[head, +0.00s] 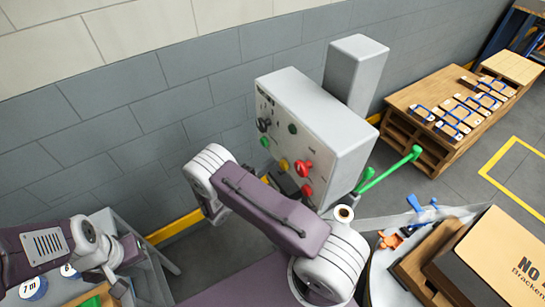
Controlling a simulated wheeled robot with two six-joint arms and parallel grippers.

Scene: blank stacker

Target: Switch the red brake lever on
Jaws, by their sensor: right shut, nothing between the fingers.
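A grey control box (320,112) stands against the wall, its sloped front facing left. A red lever-like knob (303,168) sits low on that front, with a red round button (306,190) just below it. I cannot tell which way the red lever is set. My right arm crosses in front of the panel's lower part. Its gripper is mostly hidden behind the arm; a dark part (283,184) beside the red lever looks like its tip. I cannot tell if it touches. My left gripper (121,288) is at the lower left, away from the box, its fingers unclear.
Black, green and yellow controls share the panel. A green-handled lever (418,153) sticks out right of the box. A wooden bench (425,95) with blue-framed pieces stands at the right. A cardboard box (498,262) and a round table lie at the lower right.

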